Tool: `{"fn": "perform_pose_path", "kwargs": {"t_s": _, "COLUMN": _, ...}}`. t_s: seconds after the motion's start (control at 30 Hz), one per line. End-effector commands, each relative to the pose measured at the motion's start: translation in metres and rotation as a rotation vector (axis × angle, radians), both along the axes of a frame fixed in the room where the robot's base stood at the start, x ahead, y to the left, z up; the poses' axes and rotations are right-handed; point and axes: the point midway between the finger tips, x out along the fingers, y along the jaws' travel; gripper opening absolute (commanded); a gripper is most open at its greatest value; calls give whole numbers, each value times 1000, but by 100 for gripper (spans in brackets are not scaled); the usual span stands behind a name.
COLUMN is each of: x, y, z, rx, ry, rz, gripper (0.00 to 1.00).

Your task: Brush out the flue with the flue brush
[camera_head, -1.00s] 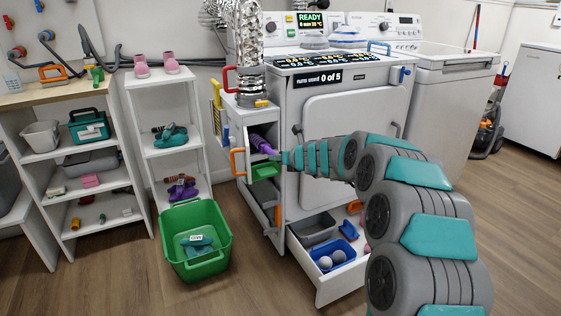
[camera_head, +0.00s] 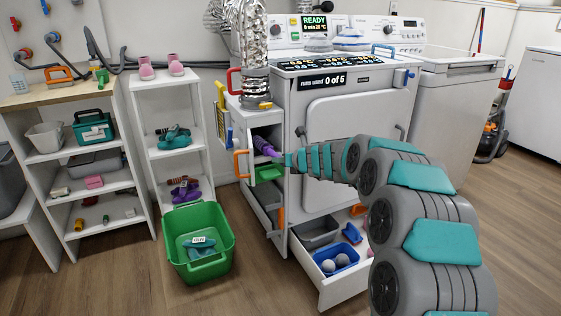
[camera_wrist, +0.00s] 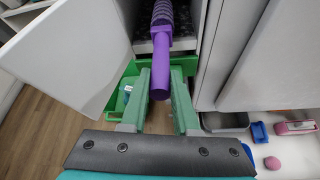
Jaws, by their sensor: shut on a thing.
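The purple flue brush (camera_head: 267,149) reaches into an open compartment of the narrow white cabinet (camera_head: 280,215). In the wrist view its ribbed head (camera_wrist: 162,12) points away from me, over a dark speckled surface inside. Its smooth handle (camera_wrist: 160,70) points back towards me. My gripper (camera_wrist: 163,80), with green fingers, is shut on the handle's near end. In the head view my gripper (camera_head: 287,160) is just outside the opening. A silver flexible duct (camera_head: 254,55) rises from the cabinet top. I cannot tell how deep the brush head is inside.
An open white door (camera_wrist: 70,45) stands left of the brush, and an appliance side panel is close at right. A green bin (camera_head: 198,245) is on the floor. A low drawer (camera_head: 335,285) with small items is pulled out. Floor in front is clear.

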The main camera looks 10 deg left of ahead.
Motion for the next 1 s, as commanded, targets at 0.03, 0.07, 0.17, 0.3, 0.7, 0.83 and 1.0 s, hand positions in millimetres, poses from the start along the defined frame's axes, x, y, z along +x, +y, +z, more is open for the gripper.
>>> {"fn": "perform_pose_path", "kwargs": {"t_s": 0.03, "x": -3, "y": -2, "z": -1, "rx": 0, "ry": 0, "rz": 0, "gripper": 0}}
{"fn": "perform_pose_path", "kwargs": {"t_s": 0.07, "x": -4, "y": -2, "z": -1, "rx": 0, "ry": 0, "rz": 0, "gripper": 0}}
{"fn": "perform_pose_path", "kwargs": {"t_s": 0.17, "x": -8, "y": -5, "z": -2, "rx": 0, "ry": 0, "rz": 0, "gripper": 0}}
{"fn": "perform_pose_path", "kwargs": {"t_s": 0.3, "x": -16, "y": -9, "z": -1, "rx": 2, "ry": 1, "rz": 1, "gripper": 0}}
{"fn": "perform_pose_path", "kwargs": {"t_s": 0.7, "x": -33, "y": -21, "z": -1, "rx": 1, "ry": 0, "rz": 2, "gripper": 0}}
{"fn": "perform_pose_path", "kwargs": {"t_s": 0.83, "x": -39, "y": -25, "z": 0, "rx": 3, "ry": 0, "rz": 2, "gripper": 0}}
{"fn": "perform_pose_path", "kwargs": {"t_s": 1.0, "x": -47, "y": -31, "z": -1, "rx": 2, "ry": 1, "rz": 1, "gripper": 0}}
